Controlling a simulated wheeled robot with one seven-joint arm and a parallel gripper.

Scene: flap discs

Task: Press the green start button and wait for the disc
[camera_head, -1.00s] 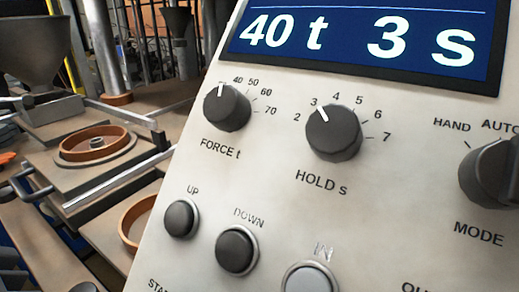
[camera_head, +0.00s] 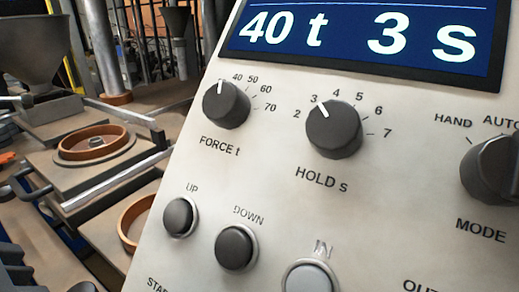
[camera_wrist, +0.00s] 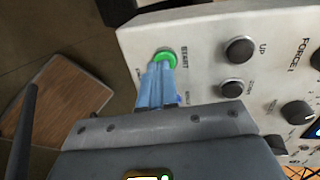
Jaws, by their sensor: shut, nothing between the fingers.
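The green start button (camera_wrist: 167,57) sits on the pale control panel beside the START label in the wrist view. My gripper (camera_wrist: 161,68) has its blue fingers closed together, with the tips at the button's near edge and covering part of it. I cannot tell whether the button is pressed in. In the head view the button is out of frame; only part of the START label shows at the bottom. The display (camera_head: 365,35) reads 40 t 3 s. A brown ring (camera_head: 94,142) with a small central hub lies on a plate at the left; no finished disc is recognisable.
The panel carries a force knob (camera_head: 226,105), a hold knob (camera_head: 333,129), a mode knob (camera_head: 490,170), and black UP (camera_head: 180,217) and DOWN (camera_head: 235,248) buttons close by. A hopper (camera_head: 38,45) and metal rails stand at the left.

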